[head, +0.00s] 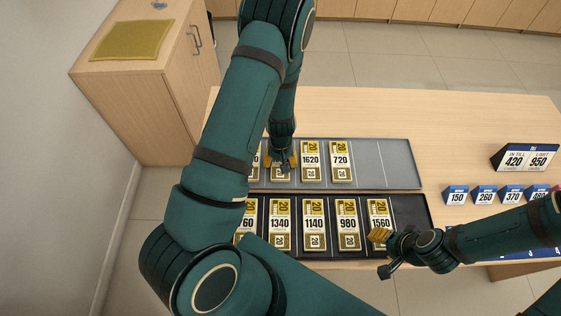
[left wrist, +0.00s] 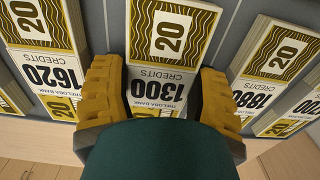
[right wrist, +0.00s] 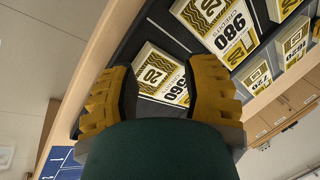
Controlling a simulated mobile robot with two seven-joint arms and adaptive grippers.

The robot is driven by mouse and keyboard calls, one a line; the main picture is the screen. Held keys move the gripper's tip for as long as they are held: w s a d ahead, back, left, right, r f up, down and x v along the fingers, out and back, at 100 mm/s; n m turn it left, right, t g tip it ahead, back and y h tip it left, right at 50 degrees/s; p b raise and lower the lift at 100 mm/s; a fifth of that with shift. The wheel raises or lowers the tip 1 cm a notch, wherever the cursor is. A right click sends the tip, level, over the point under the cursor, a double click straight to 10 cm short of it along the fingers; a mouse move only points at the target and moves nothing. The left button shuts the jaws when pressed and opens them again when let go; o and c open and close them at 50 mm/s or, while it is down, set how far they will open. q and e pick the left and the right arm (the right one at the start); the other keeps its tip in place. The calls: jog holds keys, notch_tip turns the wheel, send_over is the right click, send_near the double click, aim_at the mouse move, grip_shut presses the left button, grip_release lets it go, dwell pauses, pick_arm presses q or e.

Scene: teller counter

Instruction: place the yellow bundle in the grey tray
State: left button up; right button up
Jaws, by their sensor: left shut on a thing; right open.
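The grey tray (head: 398,166) lies at the back of the counter. My left gripper (head: 283,161) is shut on the yellow bundle marked 1300 (left wrist: 160,84), which is in the grey tray; whether it touches the tray floor is hard to tell. In the left wrist view the fingers stand on both sides of it. Beside it in the tray are bundles marked 1620 (head: 310,161), 720 (head: 341,161) and 1880 (left wrist: 256,92). My right gripper (head: 381,253) is open and empty over the right end of the black tray (head: 412,212), near the bundle marked 1560 (head: 379,215).
The black tray holds several yellow bundles, among them 1340 (head: 280,225), 1140 (head: 314,225) and 980 (head: 347,225). The grey tray's right end is bare. A sign (head: 526,158) reads 420 and 950; small blue price blocks (head: 484,195) stand before it. My left arm hides the trays' left ends.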

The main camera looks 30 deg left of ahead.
pick_arm(q)
jog(key=shift+f, duration=0.1)
pick_arm(e)
jog(key=shift+f, duration=0.15)
pick_arm(q)
jog(key=o, duration=1.2)
jog(key=shift+c, duration=0.2)
